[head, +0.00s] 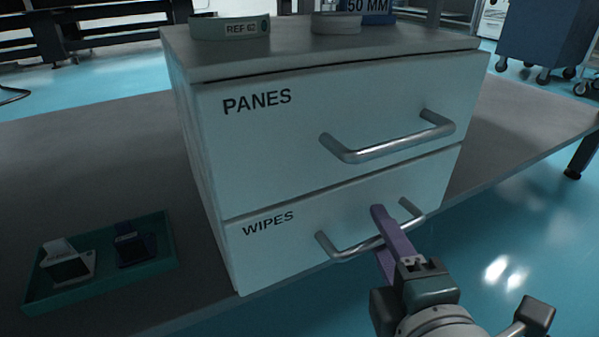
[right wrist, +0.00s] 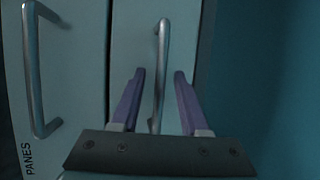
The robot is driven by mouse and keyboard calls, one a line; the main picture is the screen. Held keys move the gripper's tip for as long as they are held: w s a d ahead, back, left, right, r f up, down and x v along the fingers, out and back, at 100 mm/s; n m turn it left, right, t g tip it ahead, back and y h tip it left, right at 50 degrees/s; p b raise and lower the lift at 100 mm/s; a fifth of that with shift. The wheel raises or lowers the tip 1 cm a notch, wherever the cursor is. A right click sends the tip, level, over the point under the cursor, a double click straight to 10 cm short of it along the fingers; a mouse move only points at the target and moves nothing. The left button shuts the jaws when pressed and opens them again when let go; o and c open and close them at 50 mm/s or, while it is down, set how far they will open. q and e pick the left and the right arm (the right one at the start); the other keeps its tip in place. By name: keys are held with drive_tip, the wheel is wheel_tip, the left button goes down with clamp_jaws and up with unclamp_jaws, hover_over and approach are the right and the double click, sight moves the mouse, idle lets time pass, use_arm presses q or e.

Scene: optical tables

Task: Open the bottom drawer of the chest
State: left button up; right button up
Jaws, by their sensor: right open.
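The chest (head: 207,165) is pale with two drawers and stands on a grey table. The top drawer (head: 290,140) is labelled PANES and the bottom drawer (head: 285,245) is labelled WIPES; both look closed. The bottom drawer's bar handle (head: 345,253) is metal. My right gripper (head: 380,212) is at this handle. In the right wrist view the bottom handle (right wrist: 161,75) runs between the two purple fingers of the open gripper (right wrist: 158,75), with gaps on both sides. Whether the fingertips touch the drawer front is unclear. My left gripper is not in view.
The top drawer's handle (head: 390,146) juts out above my right gripper. A green tray (head: 160,267) with two small items lies left of the chest. Ring-shaped items, one marked REF (head: 230,28), sit on top. Open floor (head: 510,250) lies at right.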

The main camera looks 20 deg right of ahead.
clamp_jaws()
idle(0.4)
idle(1.1)
